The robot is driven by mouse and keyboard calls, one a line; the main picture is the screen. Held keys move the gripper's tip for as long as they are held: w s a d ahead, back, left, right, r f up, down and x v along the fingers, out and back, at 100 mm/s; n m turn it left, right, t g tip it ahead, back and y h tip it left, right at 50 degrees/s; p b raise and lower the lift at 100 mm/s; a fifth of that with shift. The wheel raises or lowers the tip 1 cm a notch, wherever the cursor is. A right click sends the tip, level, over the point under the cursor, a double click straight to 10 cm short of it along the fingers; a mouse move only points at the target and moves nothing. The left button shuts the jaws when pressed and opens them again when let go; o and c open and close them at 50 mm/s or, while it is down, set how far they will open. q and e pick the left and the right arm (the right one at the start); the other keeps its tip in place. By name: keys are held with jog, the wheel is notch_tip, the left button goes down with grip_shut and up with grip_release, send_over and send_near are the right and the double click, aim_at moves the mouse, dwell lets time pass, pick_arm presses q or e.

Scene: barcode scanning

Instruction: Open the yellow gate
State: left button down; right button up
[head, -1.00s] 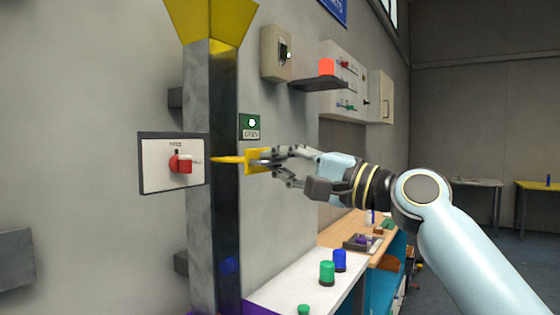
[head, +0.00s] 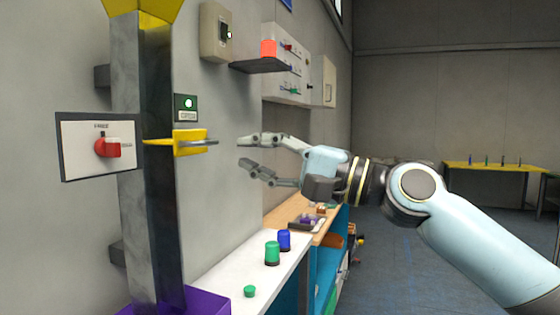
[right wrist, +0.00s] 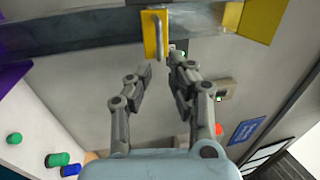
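The yellow gate part (head: 190,142) juts out from a dark metal post (head: 165,200) in the head view, with a grey handle bar (head: 203,143) on it. In the right wrist view, the yellow plate (right wrist: 150,36) and its handle (right wrist: 158,40) lie just beyond my fingers. My right gripper (head: 244,152) is open and empty, to the right of the handle with a gap between them. Its spread fingers also show in the right wrist view (right wrist: 155,75). My left gripper is not in view.
A panel with a red knob (head: 108,147) is left of the post. A green-lit sign (head: 187,107) is on the wall behind. A white counter (head: 225,280) with green and blue pieces is below. A shelf with a red light (head: 268,48) hangs above.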

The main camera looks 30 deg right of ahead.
jog(key=shift+v, duration=2.15)
jog(key=shift+f, duration=0.1)
